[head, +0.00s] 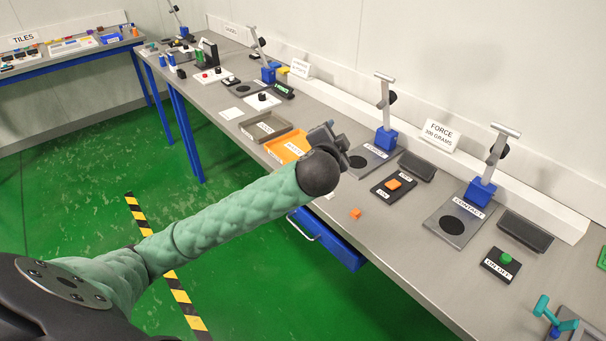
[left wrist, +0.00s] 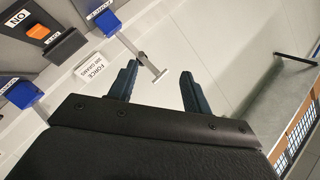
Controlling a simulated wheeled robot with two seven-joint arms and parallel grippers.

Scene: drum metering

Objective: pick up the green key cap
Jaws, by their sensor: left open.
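A green cap (head: 505,258) sits on a small black box labelled ON/OFF (head: 501,265) at the right of the bench, in front of the CONTACT station (head: 460,218). It is not visible in the left wrist view. My left gripper (head: 328,135) is over the middle of the bench, beside the orange tray, well to the left of the green cap. In the left wrist view its two dark fingers (left wrist: 158,82) stand apart, open and empty. My right gripper is not in view.
An orange cap (head: 393,184) sits on a black ON/OFF plate by the FORCE sign (head: 438,133). A loose orange cube (head: 355,213) lies near the front edge. An orange tray (head: 285,150) and a blue drawer (head: 330,240) are nearby. A teal lever (head: 545,308) stands at the right.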

